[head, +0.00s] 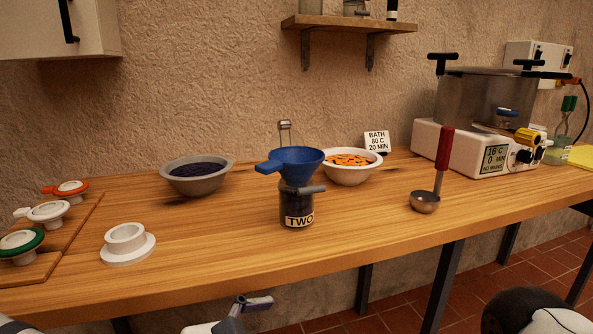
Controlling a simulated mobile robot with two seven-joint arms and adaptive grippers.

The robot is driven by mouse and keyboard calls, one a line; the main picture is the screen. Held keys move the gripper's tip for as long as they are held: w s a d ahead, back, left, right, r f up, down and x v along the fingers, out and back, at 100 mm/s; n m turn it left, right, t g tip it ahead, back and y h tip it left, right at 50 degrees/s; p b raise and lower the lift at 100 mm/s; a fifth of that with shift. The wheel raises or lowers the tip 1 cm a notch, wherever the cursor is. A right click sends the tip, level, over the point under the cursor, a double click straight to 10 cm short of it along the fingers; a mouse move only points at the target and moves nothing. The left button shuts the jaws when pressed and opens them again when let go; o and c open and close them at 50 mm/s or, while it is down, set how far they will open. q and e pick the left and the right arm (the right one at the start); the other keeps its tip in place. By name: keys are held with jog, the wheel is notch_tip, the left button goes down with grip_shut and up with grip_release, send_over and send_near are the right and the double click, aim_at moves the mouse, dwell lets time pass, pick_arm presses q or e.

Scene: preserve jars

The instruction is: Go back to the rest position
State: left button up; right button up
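Part of what looks like my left gripper (252,304) shows at the bottom edge, in front of the table and below its front edge. It is cut off, and its opening cannot be made out. A white and black part of my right arm (520,312) shows at the bottom right; its fingers are out of frame. A glass jar labelled TWO (297,208) stands upright on the table with dark contents. A blue funnel (297,161) sits in its mouth, and its wire-framed lid (285,132) stands up behind. Neither arm touches these.
The wooden table (350,225) holds a grey bowl of dark berries (197,182), a white bowl of orange pieces (349,175), a ladle (425,201), a white collar piece (127,244) and several lids at left. A water bath (470,149) stands at right.

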pick_arm(q)
jog(key=s+a+f+m+g+y+p, duration=0.1)
jog(key=s+a+f+m+g+y, duration=0.15)
jog(key=s+f+m, duration=0.45)
jog(key=s+a+f+m+g+y, duration=0.15)
jog(key=s+f+g, duration=0.25)
jog(key=s+f, duration=0.6)
jog(key=s+a+f+m+g+y, duration=0.2)
jog(key=s+a+f+m+y, duration=0.1)
jog(key=s+a+m, duration=0.3)
jog(key=s+a+f+m+g+y+p, duration=0.1)
jog(key=s+a+f+m+g+y, duration=0.1)
jog(key=s+a+m, duration=0.5)
jog(key=s+a+f+y, duration=0.1)
jog(key=s+a+f, duration=0.1)
jog(key=s+a, duration=0.1)
jog(key=shift+a+f+y, duration=0.3)
jog(key=shift+a+f, duration=0.05)
jog(key=shift+a, duration=0.15)
pick_arm(e)
jog(key=w+r, duration=0.1)
jog(key=w+r+t, duration=0.1)
jog(key=shift+w+r, duration=0.2)
jog(key=shift+r, duration=0.2)
